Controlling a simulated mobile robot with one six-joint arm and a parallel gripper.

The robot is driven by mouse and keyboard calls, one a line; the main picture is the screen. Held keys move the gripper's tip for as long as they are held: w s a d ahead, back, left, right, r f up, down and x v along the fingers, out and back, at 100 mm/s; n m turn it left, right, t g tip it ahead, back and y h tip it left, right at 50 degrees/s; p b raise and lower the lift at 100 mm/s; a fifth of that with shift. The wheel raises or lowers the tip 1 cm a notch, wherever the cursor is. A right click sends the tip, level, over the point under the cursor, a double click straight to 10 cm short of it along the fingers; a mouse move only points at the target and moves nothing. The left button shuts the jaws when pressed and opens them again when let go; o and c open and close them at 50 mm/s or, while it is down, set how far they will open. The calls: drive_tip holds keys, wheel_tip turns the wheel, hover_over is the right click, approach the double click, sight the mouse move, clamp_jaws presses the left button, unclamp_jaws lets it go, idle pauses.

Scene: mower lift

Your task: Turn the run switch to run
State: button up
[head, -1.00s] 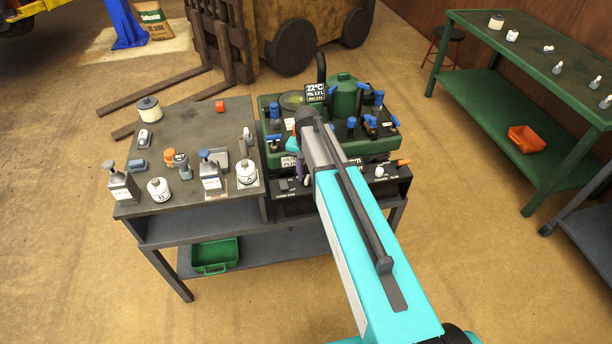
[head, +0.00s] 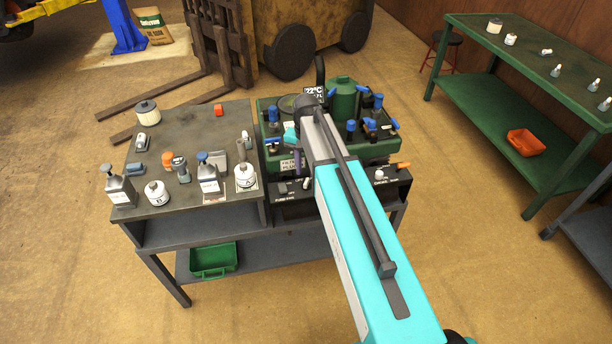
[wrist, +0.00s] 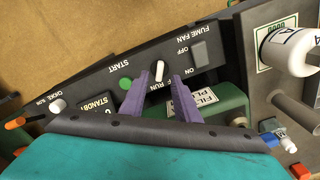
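The run switch (wrist: 159,71) is a small white lever on the dark control panel (wrist: 95,82) in the wrist view. Its label reads RUN upside down, with the other word partly covered by a finger. I cannot tell which position the lever is in. My gripper (wrist: 165,79) has two purple fingers, open and apart, with the lever between and just beyond their tips. I cannot tell whether either finger touches it. In the head view my gripper (head: 298,161) is mostly hidden by my arm above the panel's left part.
A green start button (wrist: 126,84) lies left of the switch in the wrist view; a grey fume fan switch (wrist: 200,54) is to the right. A choke knob (wrist: 58,106) is farther left. In the head view, the green machine (head: 375,152) stands behind the panel, and bottles crowd the left bench (head: 190,122).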

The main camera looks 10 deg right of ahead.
sight(306, 182)
wheel_tip(306, 182, up, 9)
drive_tip(key=b, duration=0.1)
drive_tip(key=shift+b, duration=0.35)
drive_tip(key=shift+f, duration=0.1)
idle(0.6)
